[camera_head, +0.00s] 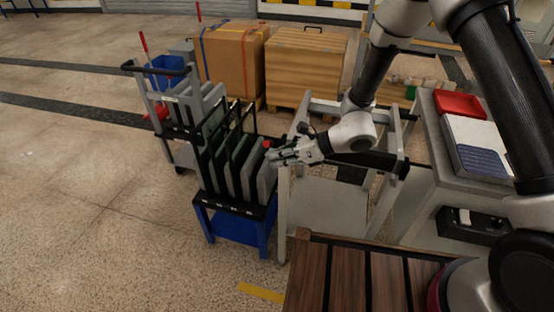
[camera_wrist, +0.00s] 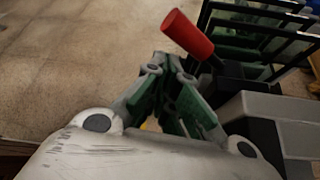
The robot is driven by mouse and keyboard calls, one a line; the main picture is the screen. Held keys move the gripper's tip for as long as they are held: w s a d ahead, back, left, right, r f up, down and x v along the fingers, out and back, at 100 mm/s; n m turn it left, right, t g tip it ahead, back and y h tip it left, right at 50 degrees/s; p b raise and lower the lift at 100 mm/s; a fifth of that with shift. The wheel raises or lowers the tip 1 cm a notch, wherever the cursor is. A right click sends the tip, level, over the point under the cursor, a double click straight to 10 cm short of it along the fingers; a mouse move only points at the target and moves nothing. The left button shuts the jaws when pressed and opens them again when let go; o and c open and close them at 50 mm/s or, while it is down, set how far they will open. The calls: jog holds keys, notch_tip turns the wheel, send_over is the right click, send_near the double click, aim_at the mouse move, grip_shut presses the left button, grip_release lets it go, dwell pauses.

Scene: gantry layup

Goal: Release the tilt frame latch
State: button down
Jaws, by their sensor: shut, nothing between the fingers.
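A red cylindrical handle, which looks like the latch handle (camera_wrist: 188,34), stands tilted just beyond my fingertips in the wrist view. Its red end (camera_head: 266,143) also shows in the head view, at the top left of a grey frame (camera_head: 283,215) that looks like the tilt frame. My gripper (camera_head: 273,155) is shut and empty, pointing left beside the handle. In the wrist view, my gripper's fingertips (camera_wrist: 172,62) meet just below the handle; I cannot tell whether they touch it.
A blue-legged rack (camera_head: 235,209) with several upright grey panels stands close to the left of the frame. A wooden slatted surface (camera_head: 345,280) is in front. A grey bench with a red tray (camera_head: 458,104) is at right. Open floor lies at left.

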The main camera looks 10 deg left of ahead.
jog(key=shift+r, duration=0.1)
jog(key=shift+r, duration=0.7)
jog(key=w+f+v, duration=0.1)
jog(key=w+v, duration=0.1)
jog(key=v, duration=0.7)
jog(key=shift+d+r, duration=0.2)
jog(key=shift+d, duration=0.35)
